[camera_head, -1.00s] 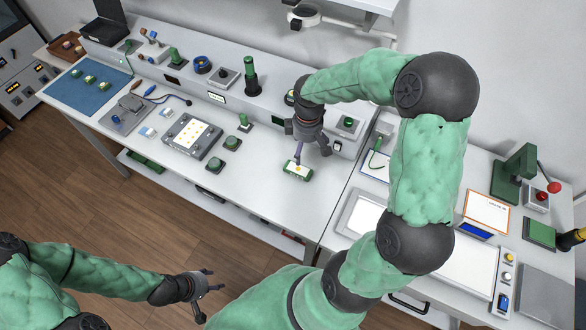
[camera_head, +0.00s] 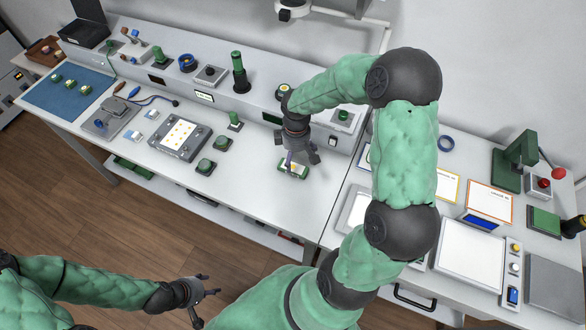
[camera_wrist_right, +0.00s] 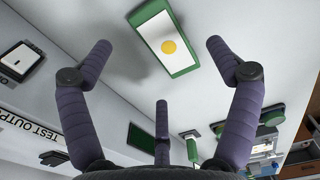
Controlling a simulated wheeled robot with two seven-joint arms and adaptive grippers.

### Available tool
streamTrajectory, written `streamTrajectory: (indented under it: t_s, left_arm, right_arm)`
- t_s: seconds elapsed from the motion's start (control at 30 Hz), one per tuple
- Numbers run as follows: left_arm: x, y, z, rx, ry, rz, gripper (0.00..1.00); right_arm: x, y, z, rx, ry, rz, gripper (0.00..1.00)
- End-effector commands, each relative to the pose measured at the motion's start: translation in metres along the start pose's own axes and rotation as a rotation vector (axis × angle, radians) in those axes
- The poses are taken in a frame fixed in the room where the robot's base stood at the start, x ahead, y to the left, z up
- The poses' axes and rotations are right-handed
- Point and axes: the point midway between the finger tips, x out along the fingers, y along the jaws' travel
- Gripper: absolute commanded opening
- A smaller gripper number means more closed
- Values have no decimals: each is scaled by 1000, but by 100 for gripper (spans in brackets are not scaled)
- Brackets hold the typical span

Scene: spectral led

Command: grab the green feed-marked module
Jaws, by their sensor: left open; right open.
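A green module (camera_head: 294,170) with a white label lies on the white bench near its front right. In the right wrist view the green module (camera_wrist_right: 165,38) shows a yellow dot on its white face. My right gripper (camera_head: 299,160) is open just above and behind it, and its fingers partly cover it in the head view. In the wrist view the open fingers (camera_wrist_right: 158,70) are spread to either side of the module, with nothing between them. My left gripper (camera_head: 204,291) is open and empty, off the bench's front edge, low in the head view.
Three similar green modules lie on a blue mat (camera_head: 62,98) at the far left. A panel with yellow dots (camera_head: 178,136) and two green-topped blocks (camera_head: 221,143) stand left of the gripper. A raised shelf (camera_head: 225,103) runs behind. Bare bench surrounds the module.

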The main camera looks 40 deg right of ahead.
Motion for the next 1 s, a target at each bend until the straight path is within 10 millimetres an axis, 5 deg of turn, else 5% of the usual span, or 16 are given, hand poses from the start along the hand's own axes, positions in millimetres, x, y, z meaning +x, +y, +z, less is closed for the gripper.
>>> streamTrajectory:
  t_s: [0.3,0.57,0.8,1.0]
  left_arm:
    - [14,-5,0,0,0,0,53]
    - [14,-5,0,0,0,0,53]
    - [14,-5,0,0,0,0,53]
    - [14,-5,-1,0,0,0,53]
  right_arm:
    - [43,0,-4,-1,-3,-3,90]
    - [46,1,-5,-1,0,-1,90]
    - [46,0,-5,0,-1,-2,26]
    - [46,0,-5,-1,-1,-2,26]
